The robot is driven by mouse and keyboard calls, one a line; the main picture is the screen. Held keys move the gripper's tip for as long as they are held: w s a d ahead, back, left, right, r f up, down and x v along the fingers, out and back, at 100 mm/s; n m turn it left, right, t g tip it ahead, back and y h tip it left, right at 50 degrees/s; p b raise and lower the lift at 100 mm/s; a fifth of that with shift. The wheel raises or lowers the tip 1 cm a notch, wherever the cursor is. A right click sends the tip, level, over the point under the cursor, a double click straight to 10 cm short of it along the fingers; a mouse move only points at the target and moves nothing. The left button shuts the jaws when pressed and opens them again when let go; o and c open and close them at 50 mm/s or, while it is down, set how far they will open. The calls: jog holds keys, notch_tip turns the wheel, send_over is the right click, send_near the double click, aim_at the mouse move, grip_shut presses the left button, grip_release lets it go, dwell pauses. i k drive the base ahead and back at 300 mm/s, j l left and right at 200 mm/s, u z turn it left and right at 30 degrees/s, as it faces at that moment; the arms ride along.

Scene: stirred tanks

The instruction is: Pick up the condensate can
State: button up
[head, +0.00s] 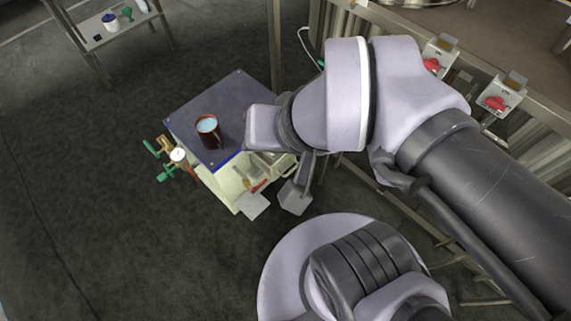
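A small dark red-brown can (210,139) with a pale blue top surface stands upright on the dark blue-grey top of a small cabinet (190,112); it looks like the condensate can. Nothing touches it. My gripper (296,194) shows only in part below my wrist, to the right of the cabinet and apart from the can. One grey finger part is visible. The rest is hidden behind my wrist, so I cannot tell whether it is open or shut.
A gauge (178,154) and green-handled valves (166,174) stick out at the cabinet's left. A metal platform frame with red switches (497,103) stands at the right. A small table (125,22) with bottles is at the upper left. The floor left of the cabinet is clear.

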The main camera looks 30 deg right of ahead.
aim_at(207, 127)
jog(key=i+l+u, duration=0.4)
jog(key=l+u, duration=0.25)
jog(key=i+l+u, duration=0.15)
jog(key=u, duration=0.15)
jog(key=i+l+u, duration=0.1)
jog(key=l+u, duration=0.2)
jog(key=l, duration=0.2)
